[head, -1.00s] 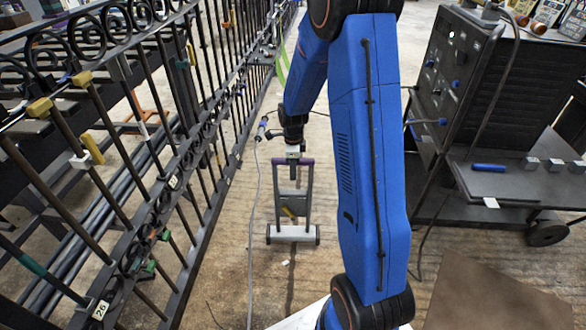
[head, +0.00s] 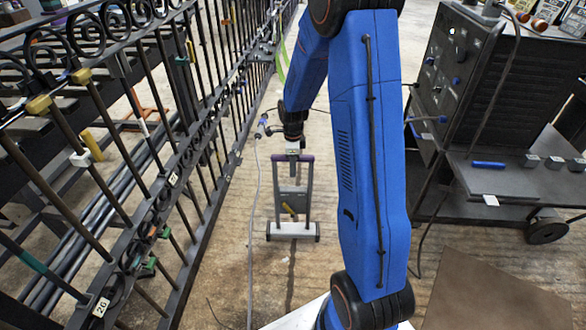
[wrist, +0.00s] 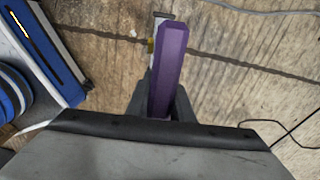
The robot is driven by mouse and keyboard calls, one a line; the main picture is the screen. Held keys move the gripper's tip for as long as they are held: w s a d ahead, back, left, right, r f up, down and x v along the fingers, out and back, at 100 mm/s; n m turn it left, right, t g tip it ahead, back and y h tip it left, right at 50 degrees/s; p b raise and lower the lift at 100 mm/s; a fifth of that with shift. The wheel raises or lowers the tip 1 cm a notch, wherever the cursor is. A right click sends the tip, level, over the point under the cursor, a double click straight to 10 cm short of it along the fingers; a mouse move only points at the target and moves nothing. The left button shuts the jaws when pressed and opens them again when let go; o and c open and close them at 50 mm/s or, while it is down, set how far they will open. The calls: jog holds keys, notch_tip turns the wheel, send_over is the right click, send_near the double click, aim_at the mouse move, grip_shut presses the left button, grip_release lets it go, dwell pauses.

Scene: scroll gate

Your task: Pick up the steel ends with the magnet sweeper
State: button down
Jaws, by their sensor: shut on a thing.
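The magnet sweeper (head: 293,230) stands upright on the concrete floor, with a grey frame, a pale bar at the bottom and small dark wheels. Its purple handle (wrist: 170,65) shows large in the wrist view. My gripper (head: 293,148) is shut on the handle at the top of the sweeper. In the wrist view the dark fingers (wrist: 165,112) sit on either side of the handle. I cannot make out any steel ends for certain on the floor; the underside of the sweeper bar is hidden.
A black wrought-iron gate (head: 165,180) runs along the left, close to the sweeper. A dark tool cart (head: 500,205) stands on the right. A grey cable (head: 250,230) lies on the floor left of the sweeper. A brown mat (head: 490,290) lies at front right.

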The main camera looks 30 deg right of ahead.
jog(key=shift+r, duration=3.4)
